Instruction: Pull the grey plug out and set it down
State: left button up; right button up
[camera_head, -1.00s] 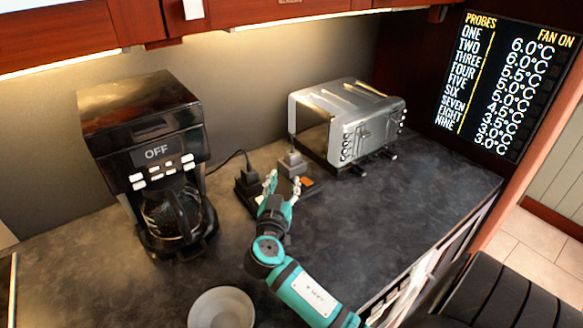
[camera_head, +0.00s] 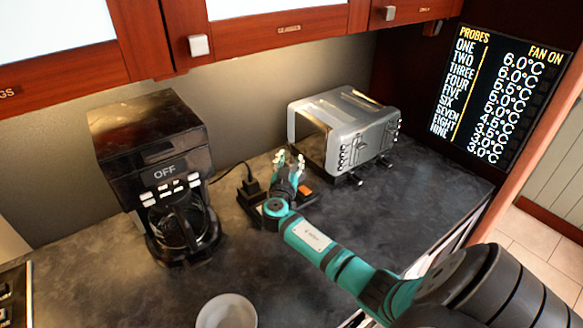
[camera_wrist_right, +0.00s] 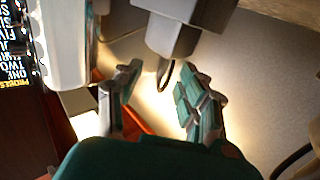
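The grey plug (camera_wrist_right: 172,38) shows in the right wrist view as a grey block at the top, with a short dark cord loop at its end. In the head view my right gripper (camera_head: 289,160) hides it. In the right wrist view the gripper (camera_wrist_right: 162,88) has its two fingers spread apart, with the cord loop in the gap between them. The plug's body is at the fingertips, and I cannot tell whether they touch it. The power strip (camera_head: 310,199) lies under the gripper, partly covered. My left gripper is not in view.
A black plug (camera_head: 251,187) with a cord stands in the strip's left part. The toaster (camera_head: 345,135) is close on the right, the coffee maker (camera_head: 160,165) on the left. A bowl (camera_head: 227,312) is at the front. The counter right of the strip is clear.

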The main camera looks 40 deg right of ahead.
jog(key=shift+x, duration=1.4)
jog(key=shift+a, duration=0.1)
grip_shut()
